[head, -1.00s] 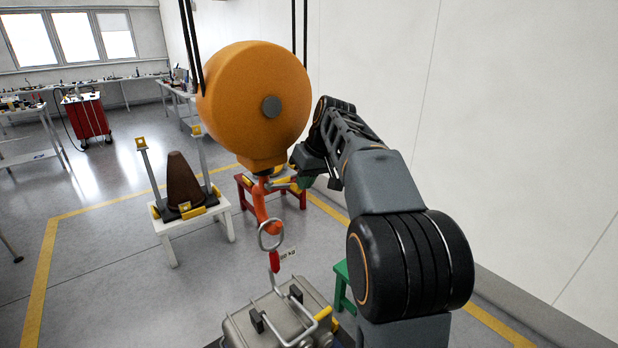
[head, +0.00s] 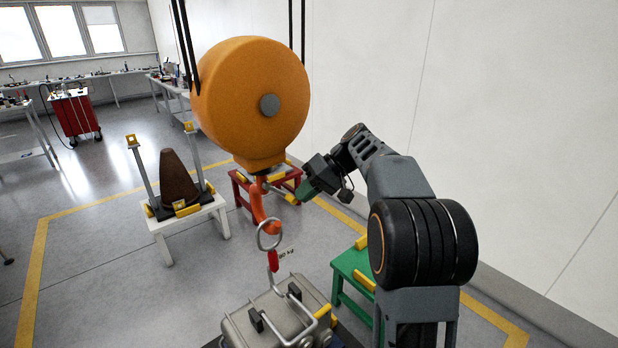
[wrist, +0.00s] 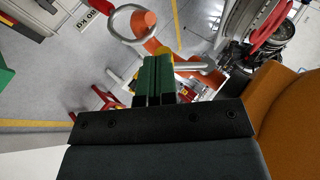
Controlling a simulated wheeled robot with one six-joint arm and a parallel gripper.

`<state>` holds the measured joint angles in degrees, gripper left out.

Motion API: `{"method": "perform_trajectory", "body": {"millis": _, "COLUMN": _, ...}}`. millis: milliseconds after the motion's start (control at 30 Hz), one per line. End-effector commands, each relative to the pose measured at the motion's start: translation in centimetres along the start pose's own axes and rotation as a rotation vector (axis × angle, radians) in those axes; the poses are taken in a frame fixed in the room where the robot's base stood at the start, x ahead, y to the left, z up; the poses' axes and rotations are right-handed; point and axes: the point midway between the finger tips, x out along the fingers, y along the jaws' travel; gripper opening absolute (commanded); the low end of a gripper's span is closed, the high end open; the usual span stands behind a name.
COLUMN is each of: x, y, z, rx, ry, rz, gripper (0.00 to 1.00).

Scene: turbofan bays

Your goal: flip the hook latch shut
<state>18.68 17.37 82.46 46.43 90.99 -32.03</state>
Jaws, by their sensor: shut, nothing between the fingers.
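The orange-red hook (head: 259,203) hangs below the large orange round housing (head: 250,100). A metal ring (head: 269,235) hangs in it. The hook latch (head: 278,190) looks like a grey bar with a yellow tip. It sticks out to the right of the hook, so it appears open. My gripper (head: 305,191) has green fingers and is just right of the latch tip. In the wrist view the shut green fingers (wrist: 154,78) hold nothing. The latch's grey bar (wrist: 192,66) and yellow tip are partly behind them; I cannot tell whether they touch.
A grey case (head: 275,322) is below the ring, linked by a red piece. A red stool (head: 240,188) is behind the hook. A white stool (head: 190,222) with a brown cone is left, a green stool (head: 350,265) right. A white wall is beyond my arm.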

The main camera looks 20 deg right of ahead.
Motion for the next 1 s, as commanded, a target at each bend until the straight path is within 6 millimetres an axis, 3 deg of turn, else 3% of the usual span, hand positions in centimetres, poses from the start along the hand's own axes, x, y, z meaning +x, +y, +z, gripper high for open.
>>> {"method": "perform_trajectory", "body": {"millis": 367, "x": 2.3, "y": 1.2, "z": 0.9, "rx": 0.035, "ry": -0.001, "rz": -0.076, "gripper": 0.0}}
{"method": "perform_trajectory", "body": {"millis": 467, "x": 2.9, "y": 1.2, "z": 1.1, "rx": 0.06, "ry": -0.004, "rz": -0.144, "gripper": 0.0}}
{"method": "perform_trajectory", "body": {"millis": 1000, "x": 4.9, "y": 0.6, "z": 1.9, "rx": 0.052, "ry": -0.008, "rz": -0.137, "gripper": 0.0}}
